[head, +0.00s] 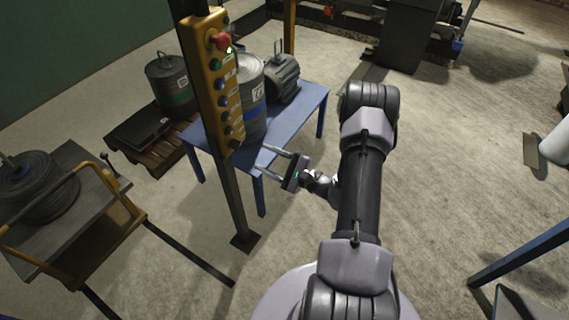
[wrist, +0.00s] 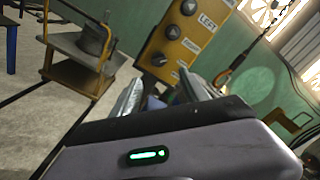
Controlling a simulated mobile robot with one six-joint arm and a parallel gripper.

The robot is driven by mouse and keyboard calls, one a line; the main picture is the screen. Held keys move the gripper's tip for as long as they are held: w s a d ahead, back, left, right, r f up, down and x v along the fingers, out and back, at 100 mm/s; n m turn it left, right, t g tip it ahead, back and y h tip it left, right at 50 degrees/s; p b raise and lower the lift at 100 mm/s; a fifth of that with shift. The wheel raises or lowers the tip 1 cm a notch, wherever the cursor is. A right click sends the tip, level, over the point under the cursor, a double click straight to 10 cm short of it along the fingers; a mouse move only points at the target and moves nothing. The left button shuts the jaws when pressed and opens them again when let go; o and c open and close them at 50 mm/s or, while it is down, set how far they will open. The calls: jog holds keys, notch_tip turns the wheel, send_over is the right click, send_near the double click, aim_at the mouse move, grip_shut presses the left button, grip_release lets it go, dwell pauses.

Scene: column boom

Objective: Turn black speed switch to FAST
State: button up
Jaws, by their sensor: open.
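A yellow control box (head: 213,75) hangs on a dark post in the head view, with a column of buttons and labels. Its lower part shows in the wrist view (wrist: 212,45), with a LEFT label. The lowest dark knob (wrist: 158,58), with a small label beside it, looks like the black speed switch; its text and pointer direction are too small to read. It is a small dark spot (head: 235,144) in the head view. My gripper (head: 261,158) is open and empty, its fingers pointing toward the box's lower end, below and right of it in the head view.
A red emergency button (head: 221,41) tops the box. Behind the post stands a blue table (head: 285,122) with a grey drum (head: 250,95) and a motor (head: 283,78). A cart (head: 85,240) with a coil stands at left.

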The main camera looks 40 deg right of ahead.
jog(key=v, duration=0.8)
jog(key=shift+p, duration=0.45)
